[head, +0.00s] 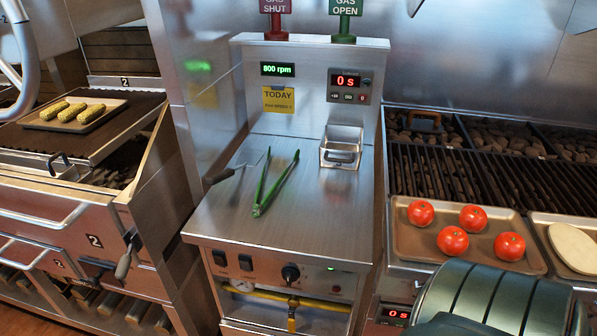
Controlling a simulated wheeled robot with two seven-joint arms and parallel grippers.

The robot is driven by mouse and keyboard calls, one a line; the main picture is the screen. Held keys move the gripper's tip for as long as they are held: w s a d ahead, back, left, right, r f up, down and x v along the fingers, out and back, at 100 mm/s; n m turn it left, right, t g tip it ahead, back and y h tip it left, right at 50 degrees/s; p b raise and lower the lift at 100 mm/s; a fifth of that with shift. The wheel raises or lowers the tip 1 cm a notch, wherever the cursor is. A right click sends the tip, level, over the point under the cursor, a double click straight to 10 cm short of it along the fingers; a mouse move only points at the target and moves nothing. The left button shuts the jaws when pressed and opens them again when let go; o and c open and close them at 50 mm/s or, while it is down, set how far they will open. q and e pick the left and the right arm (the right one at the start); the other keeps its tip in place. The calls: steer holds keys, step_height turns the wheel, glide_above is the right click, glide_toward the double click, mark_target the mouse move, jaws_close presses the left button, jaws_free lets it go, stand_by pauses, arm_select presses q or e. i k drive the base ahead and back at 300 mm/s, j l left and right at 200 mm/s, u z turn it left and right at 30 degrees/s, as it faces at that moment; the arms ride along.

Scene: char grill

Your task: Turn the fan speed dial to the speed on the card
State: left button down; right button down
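A black round dial (291,273) sits on the front panel of the steel station in the middle of the head view. Its pointer setting is too small to read. A yellow card (278,99) on the station's back panel reads "TODAY" with a fan speed line below; its number is too small to read surely. A green display (278,69) above the card reads 800 rpm. I can make out neither my left nor my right gripper, and nothing is touching the dial.
Two black switches (233,260) sit left of the dial, with a yellow pipe (270,294) below. Green tongs (274,184) and a small steel basket (341,147) rest on the counter. A tray of tomatoes (408,243) lies right. A dark green ribbed shape (490,305) fills the bottom right.

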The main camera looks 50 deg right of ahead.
mark_target(290, 274)
steer(key=z, duration=1.25)
